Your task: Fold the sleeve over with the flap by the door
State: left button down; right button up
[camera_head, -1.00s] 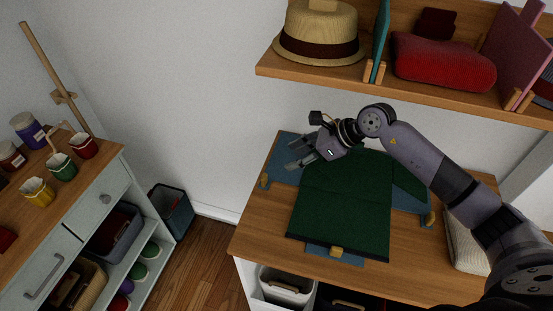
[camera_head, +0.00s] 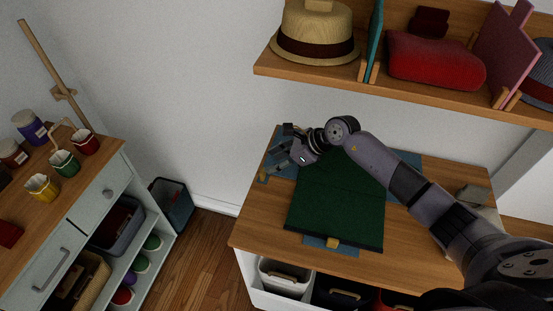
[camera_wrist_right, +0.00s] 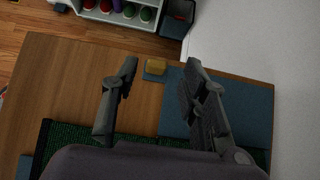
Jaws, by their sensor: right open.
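A dark green garment (camera_head: 336,208) lies flat on a blue folding board (camera_head: 410,158) on the wooden desk. Blue board also shows beyond the garment's left side. Another knob (camera_head: 333,243) is at the front edge. My right gripper (camera_head: 275,158) is open and empty, above the board's left part, apart from the knob. My left gripper is out of view.
A shelf (camera_head: 400,87) with a straw hat (camera_head: 315,32) and a red cushion (camera_head: 435,60) hangs above the desk (camera_head: 262,238). A folded pale cloth (camera_head: 485,208) lies at the desk's right. A paint cabinet (camera_head: 85,215) and bin (camera_head: 172,205) stand left. The desk's front left is clear.

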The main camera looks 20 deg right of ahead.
grip_shut()
dwell(0.5)
jog(key=c, duration=0.8)
grip_release()
jog(key=o, duration=1)
jog(key=v, duration=0.7)
jog(key=shift+d+r, duration=0.15)
jog(key=shift+s, duration=0.1)
